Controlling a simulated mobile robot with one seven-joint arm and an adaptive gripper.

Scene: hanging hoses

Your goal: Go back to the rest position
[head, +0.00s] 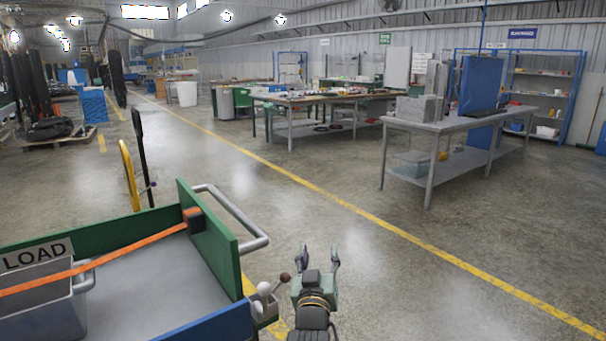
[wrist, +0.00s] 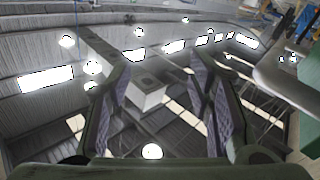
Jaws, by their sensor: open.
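My gripper (head: 319,250) is at the bottom centre of the head view, in the air over the concrete floor, just right of the cart. Its two fingers are apart and nothing shows between them. In the wrist view my gripper (wrist: 161,66) has one finger on each side, with roof beams and bright lamps behind the empty gap. A grey tube (wrist: 285,80), perhaps the cart's handle, crosses the right of the wrist view, apart from the fingers.
A green-sided cart (head: 215,240) with a grey tubular handle (head: 262,243) fills the lower left. It carries a grey LOAD bin (head: 40,308) and an orange strap (head: 120,250). A lever with a dark knob (head: 285,277) stands close left of my gripper. Floor to the right is clear; workbenches (head: 450,124) stand farther back.

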